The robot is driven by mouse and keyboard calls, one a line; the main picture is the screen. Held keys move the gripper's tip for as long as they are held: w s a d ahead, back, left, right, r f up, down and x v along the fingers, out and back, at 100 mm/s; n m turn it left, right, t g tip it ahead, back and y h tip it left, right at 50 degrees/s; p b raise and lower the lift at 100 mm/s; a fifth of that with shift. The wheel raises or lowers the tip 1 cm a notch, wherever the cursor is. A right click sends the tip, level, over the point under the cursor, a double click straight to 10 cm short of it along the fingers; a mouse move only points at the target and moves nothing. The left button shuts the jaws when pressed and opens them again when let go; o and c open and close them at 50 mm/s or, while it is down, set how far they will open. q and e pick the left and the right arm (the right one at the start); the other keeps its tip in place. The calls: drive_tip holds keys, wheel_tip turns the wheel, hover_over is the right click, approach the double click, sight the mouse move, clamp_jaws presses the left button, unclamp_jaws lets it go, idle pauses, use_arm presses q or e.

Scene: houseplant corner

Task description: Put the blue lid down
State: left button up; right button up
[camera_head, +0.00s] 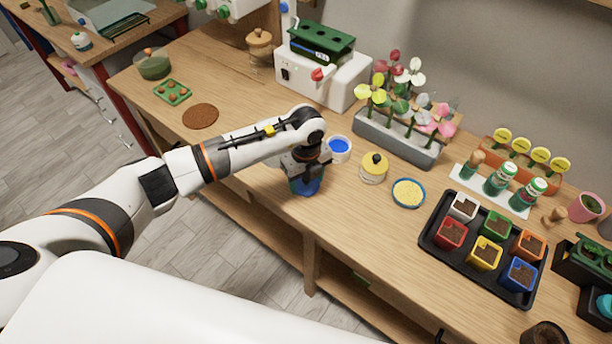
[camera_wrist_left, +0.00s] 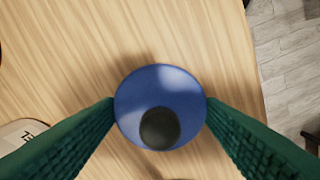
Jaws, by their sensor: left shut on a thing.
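The blue lid (camera_wrist_left: 165,84) is round with a dark knob. My left gripper (camera_wrist_left: 160,106) is shut on it, with a green finger pad at each side of it in the left wrist view. In the head view the left gripper (camera_head: 304,180) points down at the front edge of the wooden table (camera_head: 257,208), and the blue lid (camera_head: 304,188) shows partly below it. I cannot tell whether the lid touches the tabletop. A white jar (camera_head: 339,156) with a blue inside stands open just right of the gripper. My right gripper is not in view.
A yellow-lidded jar (camera_head: 374,167) and a blue-rimmed dish (camera_head: 408,193) stand to the right. A black tray (camera_head: 432,243) holds several coloured pots. A planter of flowers (camera_head: 397,140) and a white machine (camera_head: 325,77) stand behind. The tabletop left of the gripper is mostly bare.

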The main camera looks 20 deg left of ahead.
sight(306, 178)
use_arm(q)
drive_tip(key=shift+f, duration=0.15)
drive_tip(key=o, duration=0.9)
drive_tip(key=shift+o, duration=0.2)
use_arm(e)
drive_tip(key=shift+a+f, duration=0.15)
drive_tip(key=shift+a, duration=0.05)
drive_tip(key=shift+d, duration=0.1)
use_arm(q)
drive_tip(key=shift+r, duration=0.6)
wheel_tip(306, 178, up, 11)
drive_tip(key=b, duration=0.3)
drive_tip(key=shift+r, duration=0.15)
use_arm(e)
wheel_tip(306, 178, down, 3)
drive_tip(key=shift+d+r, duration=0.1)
